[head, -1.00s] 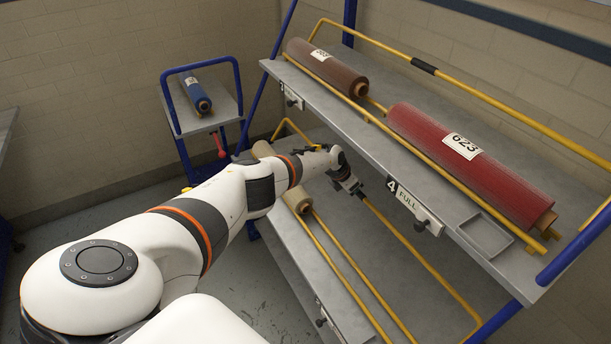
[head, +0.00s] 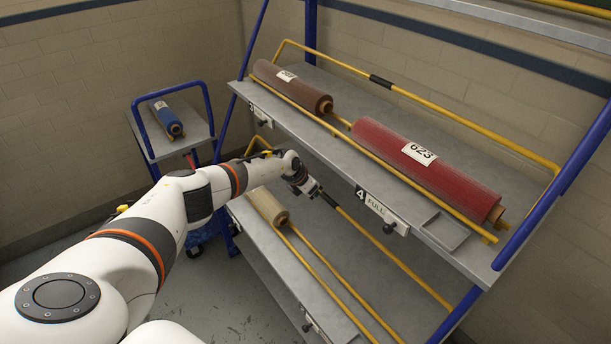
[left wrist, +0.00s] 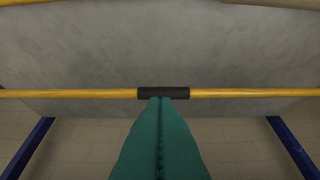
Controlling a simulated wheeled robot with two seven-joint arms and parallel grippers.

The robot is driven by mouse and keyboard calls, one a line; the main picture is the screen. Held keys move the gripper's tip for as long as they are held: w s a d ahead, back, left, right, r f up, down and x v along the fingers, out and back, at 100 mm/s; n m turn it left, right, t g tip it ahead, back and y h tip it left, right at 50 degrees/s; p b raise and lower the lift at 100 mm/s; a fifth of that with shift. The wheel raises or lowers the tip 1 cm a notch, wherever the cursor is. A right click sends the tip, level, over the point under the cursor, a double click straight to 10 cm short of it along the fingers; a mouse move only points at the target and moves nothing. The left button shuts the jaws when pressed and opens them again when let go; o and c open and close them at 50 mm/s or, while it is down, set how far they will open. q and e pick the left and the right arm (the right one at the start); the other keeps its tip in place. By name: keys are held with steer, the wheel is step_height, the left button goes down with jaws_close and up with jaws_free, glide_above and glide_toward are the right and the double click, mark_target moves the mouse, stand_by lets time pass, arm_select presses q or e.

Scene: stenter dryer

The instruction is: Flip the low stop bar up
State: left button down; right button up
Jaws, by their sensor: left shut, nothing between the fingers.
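The low stop bar (head: 398,263) is a yellow rail running along the lower shelf, beneath the upper shelf's front. Its black grip (left wrist: 180,93) shows in the middle of the bar in the left wrist view. My left gripper (left wrist: 160,99) has teal fingers, shut together and empty, with their tips at the black grip. Whether they touch it I cannot tell. In the head view my left gripper (head: 325,199) is beside the bar's grip, under the edge of the upper shelf. My right gripper is not in view.
The upper shelf (head: 340,163) holds a brown roll (head: 292,87) and a red roll (head: 425,168). Its own yellow bar (head: 465,123) stands above them. A beige roll (head: 266,206) lies on the lower shelf. A cart (head: 143,134) with a blue roll stands at left.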

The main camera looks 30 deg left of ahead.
arm_select(q)
steer(key=r, duration=0.3)
steer(key=s+r, duration=0.1)
steer(key=shift+s+a+r+p, duration=0.1)
steer(key=shift+a+r+p, duration=0.25)
steer(key=shift+a, duration=0.05)
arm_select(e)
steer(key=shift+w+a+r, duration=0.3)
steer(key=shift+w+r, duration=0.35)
